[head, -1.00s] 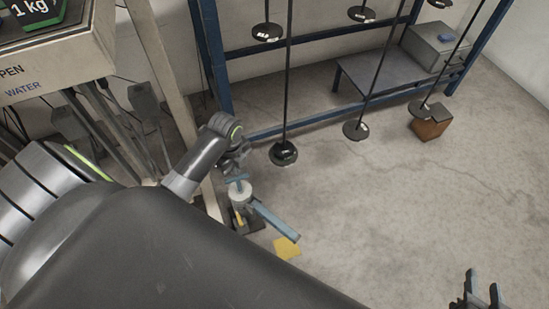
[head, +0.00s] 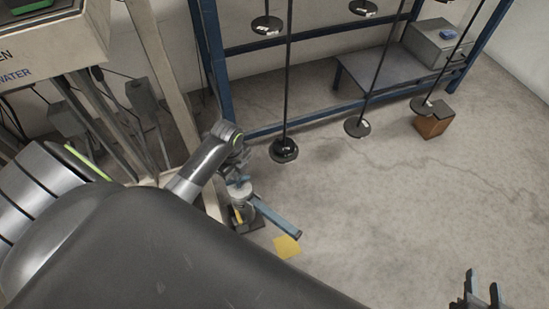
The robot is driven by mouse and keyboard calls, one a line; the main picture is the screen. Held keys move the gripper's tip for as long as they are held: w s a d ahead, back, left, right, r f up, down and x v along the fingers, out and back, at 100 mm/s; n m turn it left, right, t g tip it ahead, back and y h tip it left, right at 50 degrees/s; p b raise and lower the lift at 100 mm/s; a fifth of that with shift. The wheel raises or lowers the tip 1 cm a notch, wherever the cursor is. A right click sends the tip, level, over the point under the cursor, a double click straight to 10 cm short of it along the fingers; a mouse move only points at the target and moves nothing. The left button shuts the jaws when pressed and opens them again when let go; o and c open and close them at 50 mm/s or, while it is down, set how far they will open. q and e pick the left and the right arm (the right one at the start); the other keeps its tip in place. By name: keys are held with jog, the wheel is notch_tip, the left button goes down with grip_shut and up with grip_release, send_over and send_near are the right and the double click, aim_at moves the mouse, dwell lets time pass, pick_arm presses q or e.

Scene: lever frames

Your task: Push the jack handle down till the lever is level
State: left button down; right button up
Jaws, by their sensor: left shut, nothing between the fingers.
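The jack (head: 242,207) stands on the floor left of centre, with a pale round body on a dark base. Its blue-grey handle (head: 278,219) slopes toward the lower right, its far end near a yellow patch (head: 287,246) on the floor. My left gripper (head: 239,168) is shut and empty, just over the jack's blue top (head: 238,182). It partly covers that top, and I cannot tell whether it touches. My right gripper (head: 482,288) is at the lower right edge, fingers apart, far from the jack.
A blue rack (head: 269,128) stands behind the jack, with black discs hanging on rods. A beige post (head: 160,70) and the cabinet (head: 55,48) are close on the left. A brown box (head: 432,125) sits at the right. The floor right of the handle is clear.

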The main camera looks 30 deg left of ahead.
pick_arm(q)
jog(key=shift+f, duration=0.1)
dwell(0.3)
notch_tip(320, 180, up, 9)
jog(key=p, duration=1)
jog(key=shift+p, duration=0.3)
jog(key=shift+f, duration=0.1)
